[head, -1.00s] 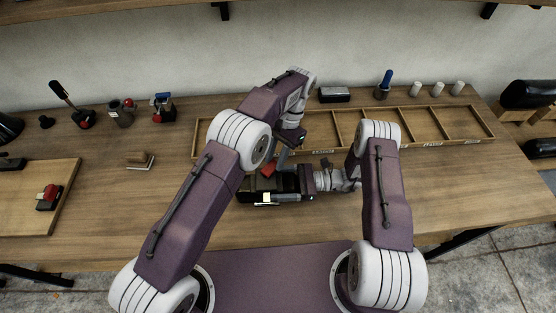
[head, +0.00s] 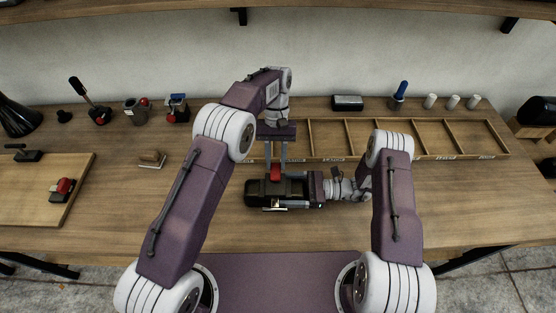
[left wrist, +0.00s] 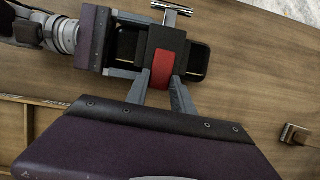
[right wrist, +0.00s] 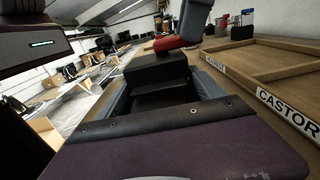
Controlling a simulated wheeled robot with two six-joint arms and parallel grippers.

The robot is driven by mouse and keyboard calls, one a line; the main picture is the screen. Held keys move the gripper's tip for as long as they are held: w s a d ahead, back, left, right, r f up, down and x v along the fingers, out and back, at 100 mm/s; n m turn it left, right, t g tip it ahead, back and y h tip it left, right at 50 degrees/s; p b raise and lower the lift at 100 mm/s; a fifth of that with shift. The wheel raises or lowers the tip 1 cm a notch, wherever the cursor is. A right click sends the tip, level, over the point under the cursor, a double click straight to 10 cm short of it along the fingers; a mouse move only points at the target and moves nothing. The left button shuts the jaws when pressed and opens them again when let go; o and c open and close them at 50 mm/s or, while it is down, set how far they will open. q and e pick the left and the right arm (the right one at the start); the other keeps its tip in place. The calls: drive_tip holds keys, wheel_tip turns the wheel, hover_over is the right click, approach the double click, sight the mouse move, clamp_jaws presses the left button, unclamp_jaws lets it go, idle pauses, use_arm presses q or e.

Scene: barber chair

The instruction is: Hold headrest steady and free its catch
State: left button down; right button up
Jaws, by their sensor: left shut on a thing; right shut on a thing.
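The black headrest (head: 256,192) lies on the wooden bench in front of me, with a red catch (head: 276,173) on top. My left gripper (head: 277,165) comes down from above, its fingers on either side of the catch. The left wrist view shows the red catch (left wrist: 163,70) between those fingertips. My right gripper (head: 305,190) reaches in from the right and is shut on the end of the headrest. In the right wrist view the headrest (right wrist: 160,72) is between its fingers. A silver crossbar (left wrist: 163,10) sticks out from the headrest's side.
A divided wooden tray (head: 420,138) lies behind, with a CASTOR label (right wrist: 287,112) on its edge. A wooden board (head: 50,190) with a red-knobbed piece is at the left. Small tools stand along the back. The bench front is clear.

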sight(275, 164)
use_arm(q)
drive_tip(key=shift+a+n, duration=0.15)
drive_tip(key=shift+n, duration=0.15)
drive_tip(key=c, duration=1.1)
unclamp_jaws()
wheel_tip(275, 164, up, 10)
use_arm(e)
drive_tip(key=o, duration=2.1)
drive_tip(key=shift+d, duration=0.1)
